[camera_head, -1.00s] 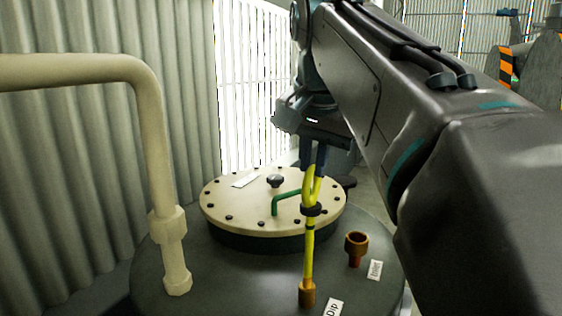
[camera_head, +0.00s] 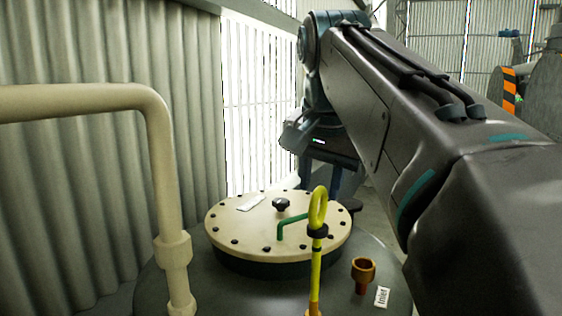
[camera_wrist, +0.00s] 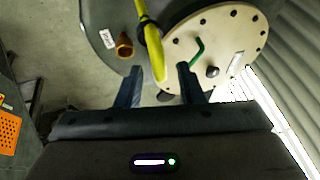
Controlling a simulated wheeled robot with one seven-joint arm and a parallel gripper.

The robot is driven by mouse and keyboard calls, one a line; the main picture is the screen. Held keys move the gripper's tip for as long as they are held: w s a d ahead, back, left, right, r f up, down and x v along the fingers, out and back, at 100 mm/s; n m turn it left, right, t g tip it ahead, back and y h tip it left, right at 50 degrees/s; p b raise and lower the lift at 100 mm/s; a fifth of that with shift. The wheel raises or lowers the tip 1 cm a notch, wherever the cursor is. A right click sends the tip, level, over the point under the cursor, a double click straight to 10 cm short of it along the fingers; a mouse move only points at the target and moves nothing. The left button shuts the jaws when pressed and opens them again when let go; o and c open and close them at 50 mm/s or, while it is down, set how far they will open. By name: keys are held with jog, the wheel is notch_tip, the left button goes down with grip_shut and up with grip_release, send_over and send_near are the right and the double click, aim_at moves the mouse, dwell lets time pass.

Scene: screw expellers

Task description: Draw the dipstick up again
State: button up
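The yellow dipstick (camera_head: 317,262) stands upright in the dark tank top, with a loop at its upper end and a black collar below it. Its lower end is cut off by the head view's bottom edge. In the head view my gripper (camera_head: 333,196) is just behind and right of the loop. In the wrist view my gripper (camera_wrist: 159,84) has its two fingers well apart and empty. The dipstick (camera_wrist: 148,32) points its loop end toward the gap between them; the exact distance to the fingertips is hard to tell.
A cream bolted lid (camera_head: 225,220) with a black knob and green handle (camera_head: 290,222) lies behind the dipstick. A brass inlet fitting (camera_head: 363,270) with its label is to the right. A thick cream pipe (camera_head: 160,150) rises at left, before a corrugated wall (camera_head: 190,60).

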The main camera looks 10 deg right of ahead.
jog(key=p+v, duration=0.1)
jog(key=v, duration=1.2)
jog(key=shift+r, duration=0.3)
jog(key=shift+s, duration=0.1)
